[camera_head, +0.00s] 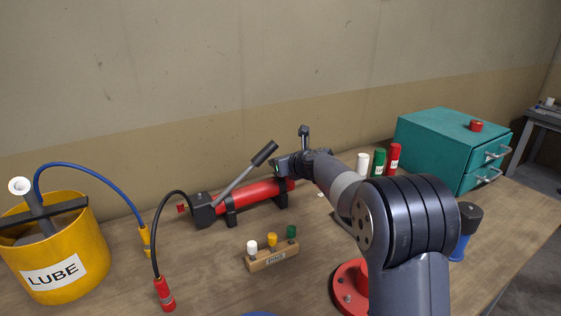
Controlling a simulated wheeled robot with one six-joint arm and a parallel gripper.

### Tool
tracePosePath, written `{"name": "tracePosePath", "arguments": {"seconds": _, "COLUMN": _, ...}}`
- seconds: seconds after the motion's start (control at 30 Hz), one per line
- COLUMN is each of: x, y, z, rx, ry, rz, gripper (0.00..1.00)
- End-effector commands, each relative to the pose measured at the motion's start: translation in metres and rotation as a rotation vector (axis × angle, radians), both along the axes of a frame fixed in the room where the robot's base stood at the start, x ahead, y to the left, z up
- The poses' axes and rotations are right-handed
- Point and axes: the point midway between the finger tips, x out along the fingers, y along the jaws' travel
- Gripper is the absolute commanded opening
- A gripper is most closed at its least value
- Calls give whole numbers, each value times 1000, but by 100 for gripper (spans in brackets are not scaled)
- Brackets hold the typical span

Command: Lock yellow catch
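I cannot make out a clear yellow catch. Small yellow parts that show are a fitting (147,241) at the end of the blue hose and a yellow-topped pin (271,240) in the wooden pin block. My gripper (282,169) is at the far end of my arm, beside the right end of the red hand pump (250,191). The arm hides part of that area, and I cannot tell whether the gripper touches the pump. Its fingers are too small and dark to show whether they are open or shut. The pump's grey lever (238,182) slants up to the right.
A yellow LUBE bucket (78,236) stands at the left, and a black hose ends in a red fitting (164,294). The pin block (272,258) stands in front of the pump. Several markers (379,162) and a teal drawer cabinet (437,148) stand at the right.

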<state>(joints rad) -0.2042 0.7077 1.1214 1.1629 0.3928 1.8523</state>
Motion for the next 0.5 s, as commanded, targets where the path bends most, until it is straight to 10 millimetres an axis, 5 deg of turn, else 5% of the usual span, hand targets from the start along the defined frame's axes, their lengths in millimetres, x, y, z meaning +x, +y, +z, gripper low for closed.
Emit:
{"name": "tracePosePath", "arguments": {"seconds": 0.13, "x": 0, "y": 0, "z": 0, "rx": 0, "ry": 0, "rz": 0, "gripper": 29}}
{"name": "tracePosePath", "arguments": {"seconds": 0.5, "x": 0, "y": 0, "z": 0, "rx": 0, "ry": 0, "rz": 0, "gripper": 0}}
